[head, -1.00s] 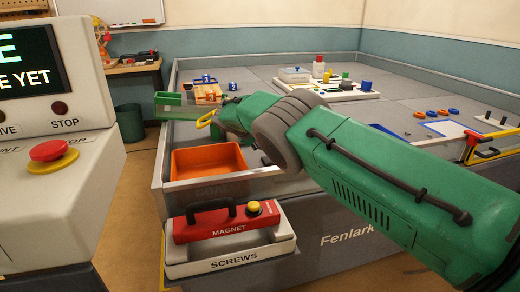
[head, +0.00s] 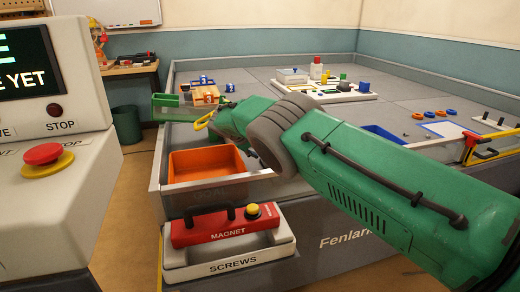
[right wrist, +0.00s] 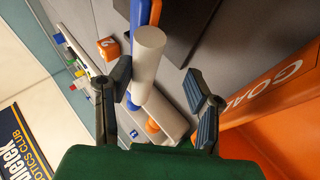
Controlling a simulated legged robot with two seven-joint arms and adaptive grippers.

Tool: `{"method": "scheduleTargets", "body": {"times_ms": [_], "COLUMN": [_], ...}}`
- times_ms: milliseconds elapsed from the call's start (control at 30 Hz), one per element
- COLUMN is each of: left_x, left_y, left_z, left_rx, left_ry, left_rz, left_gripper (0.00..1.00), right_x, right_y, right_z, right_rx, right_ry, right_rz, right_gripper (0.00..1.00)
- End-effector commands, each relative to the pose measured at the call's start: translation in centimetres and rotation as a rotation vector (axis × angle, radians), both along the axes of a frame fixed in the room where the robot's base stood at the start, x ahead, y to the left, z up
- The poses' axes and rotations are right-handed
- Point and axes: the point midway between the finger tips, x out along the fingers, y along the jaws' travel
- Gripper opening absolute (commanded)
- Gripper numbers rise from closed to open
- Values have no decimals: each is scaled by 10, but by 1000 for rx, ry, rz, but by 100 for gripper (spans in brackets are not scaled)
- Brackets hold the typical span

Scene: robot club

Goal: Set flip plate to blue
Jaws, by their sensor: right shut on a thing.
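In the right wrist view, a thin upright panel, blue (right wrist: 143,14) on one face and orange on the other, shows nearly edge-on; it looks like the flip plate. A white cylinder (right wrist: 149,55) stands out below it, between the fingers of my right gripper (right wrist: 164,93). The left-hand finger meets the cylinder's edge, while a gap shows to the other finger. In the head view my right arm reaches over the table's near left corner and its fingertips are hidden. The plate is hard to make out there. My left gripper is out of view.
An orange tray (head: 172,177) sits at the table corner, below my right forearm. A red MAGNET case (head: 222,229) stands on the white SCREWS case (head: 230,264) in front. A console with a red button (head: 43,154) stands left. A numbered orange cube (right wrist: 108,48) lies near the gripper.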

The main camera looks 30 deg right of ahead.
Motion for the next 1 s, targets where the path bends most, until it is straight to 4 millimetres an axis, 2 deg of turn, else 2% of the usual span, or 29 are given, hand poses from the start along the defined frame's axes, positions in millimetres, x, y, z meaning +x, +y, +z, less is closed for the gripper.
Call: {"method": "scheduleTargets", "body": {"times_ms": [200,333,733,1000], "left_x": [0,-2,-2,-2], "left_y": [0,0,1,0], "left_z": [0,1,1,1], "left_rx": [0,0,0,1], "left_ry": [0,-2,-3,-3], "left_rz": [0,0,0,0], "left_gripper": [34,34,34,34], "right_x": [-1,-2,-19,-26], "right_y": [1,6,60,79], "right_z": [-2,3,60,79], "right_rx": [3,3,-1,2], "right_ry": [3,2,-1,0], "right_rz": [0,0,3,1], "right_gripper": [39,39,39,39]}}
